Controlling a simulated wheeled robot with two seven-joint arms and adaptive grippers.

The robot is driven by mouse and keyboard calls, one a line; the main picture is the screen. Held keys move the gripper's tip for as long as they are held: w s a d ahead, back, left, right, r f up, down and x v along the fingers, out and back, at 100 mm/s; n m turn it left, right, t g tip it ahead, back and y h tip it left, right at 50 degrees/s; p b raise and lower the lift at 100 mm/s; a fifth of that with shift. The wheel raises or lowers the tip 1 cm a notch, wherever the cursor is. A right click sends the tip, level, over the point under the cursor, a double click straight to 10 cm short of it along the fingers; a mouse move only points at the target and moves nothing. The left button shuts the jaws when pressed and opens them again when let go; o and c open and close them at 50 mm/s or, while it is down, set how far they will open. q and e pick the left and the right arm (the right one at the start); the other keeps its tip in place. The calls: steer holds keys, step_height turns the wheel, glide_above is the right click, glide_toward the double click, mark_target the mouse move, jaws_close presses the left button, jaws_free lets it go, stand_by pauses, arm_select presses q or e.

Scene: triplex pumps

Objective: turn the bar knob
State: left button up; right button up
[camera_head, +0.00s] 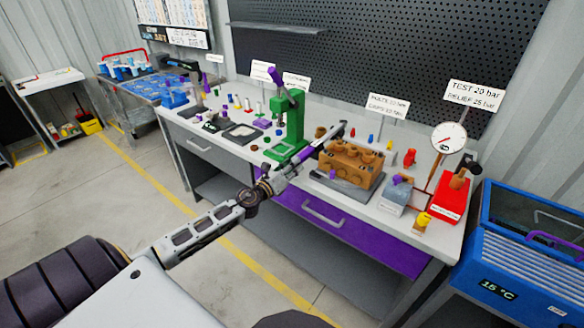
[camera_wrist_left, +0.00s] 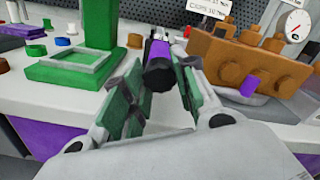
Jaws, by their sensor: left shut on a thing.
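My left gripper (camera_head: 300,163) reaches over the bench's front edge, between the green press and the brown pump block. It is shut on a dark bar-like tool with a purple band (camera_head: 319,147), which points away towards the back of the bench. In the left wrist view the tool's round black end (camera_wrist_left: 160,74) sits between the green-padded fingers of the gripper (camera_wrist_left: 160,95). The brown pump block (camera_head: 352,158) with round caps stands just right of the tool. A dark knob (camera_head: 472,166) tops the red test unit (camera_head: 449,203) at the far right. I cannot tell which part is the bar knob. My right gripper is out of view.
The green press (camera_head: 289,122) stands close left of my gripper. A pressure gauge (camera_head: 449,138) rises near the red unit. A grey block with a purple top (camera_head: 396,195) and a yellow part (camera_head: 424,219) stand before it. A blue cooler (camera_head: 520,255) is at right.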

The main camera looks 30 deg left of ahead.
arm_select(q)
steer(key=m, duration=0.4)
steer(key=shift+m, duration=0.3)
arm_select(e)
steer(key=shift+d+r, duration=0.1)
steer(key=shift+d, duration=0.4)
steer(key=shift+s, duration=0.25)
arm_select(q)
steer(key=o, duration=0.7)
steer(key=shift+f, duration=0.1)
steer(key=o, duration=0.3)
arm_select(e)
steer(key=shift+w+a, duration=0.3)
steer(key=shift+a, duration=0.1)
